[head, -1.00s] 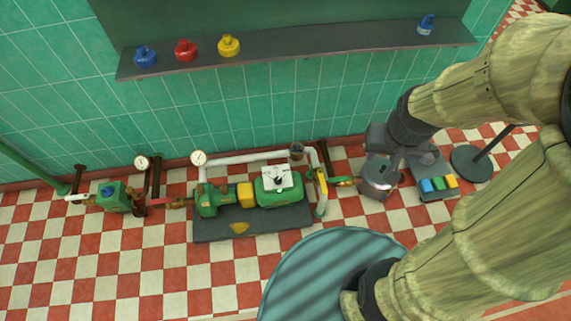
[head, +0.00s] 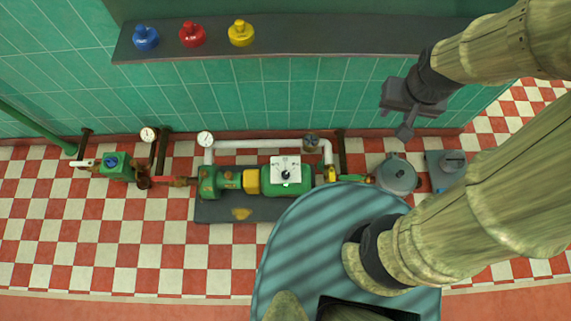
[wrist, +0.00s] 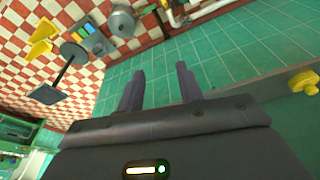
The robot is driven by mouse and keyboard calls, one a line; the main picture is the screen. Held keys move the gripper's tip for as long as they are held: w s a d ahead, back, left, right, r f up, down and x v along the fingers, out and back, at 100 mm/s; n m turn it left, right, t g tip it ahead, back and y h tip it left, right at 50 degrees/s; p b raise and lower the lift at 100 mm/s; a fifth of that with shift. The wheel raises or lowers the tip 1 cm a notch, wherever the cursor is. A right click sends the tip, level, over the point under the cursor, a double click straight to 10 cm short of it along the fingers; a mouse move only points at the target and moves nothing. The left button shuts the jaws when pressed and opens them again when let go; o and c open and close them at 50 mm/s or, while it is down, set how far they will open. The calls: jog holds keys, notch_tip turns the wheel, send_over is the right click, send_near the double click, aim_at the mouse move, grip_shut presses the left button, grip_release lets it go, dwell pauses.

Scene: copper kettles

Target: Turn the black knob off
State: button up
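The black knob (head: 286,175) sits on a white plate (head: 285,162) on top of the green pump unit (head: 262,180), low against the tiled wall. Which way the knob points is too small to tell. My gripper (head: 406,131) is up and to the right of the knob, well apart from it, in front of the green wall. In the wrist view my gripper (wrist: 160,78) shows two dark fingers spread apart with nothing between them. The knob does not show clearly in the wrist view.
A dark shelf (head: 290,40) holds blue (head: 146,38), red (head: 192,35) and yellow (head: 241,33) knobs. A grey kettle (head: 396,176) stands right of the pump, below my gripper. White pipes (head: 255,144) and gauges (head: 205,138) rise behind the pump.

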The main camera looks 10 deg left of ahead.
jog(key=shift+w, duration=0.3)
jog(key=shift+s+d, duration=0.1)
jog(key=o, duration=0.3)
jog(key=shift+s, duration=0.15)
jog(key=shift+o, duration=1)
jog(key=shift+f+b, duration=0.4)
jog(key=w+a+f+n+g+b, duration=0.1)
jog(key=w+a+f+b, duration=0.1)
jog(key=a+f+b, duration=0.6)
jog(key=w+a+f+b, duration=0.2)
jog(key=a+f+b, duration=0.7)
jog(key=f+b, duration=1.3)
jog(key=w+a+f+n+g+b, duration=0.1)
jog(key=a+f+b, duration=0.8)
jog(key=f, duration=1.8)
jog(key=w+b, duration=0.2)
jog(key=b, duration=0.4)
jog(key=shift+f+n+g, duration=0.25)
jog(key=shift+n+g, duration=0.05)
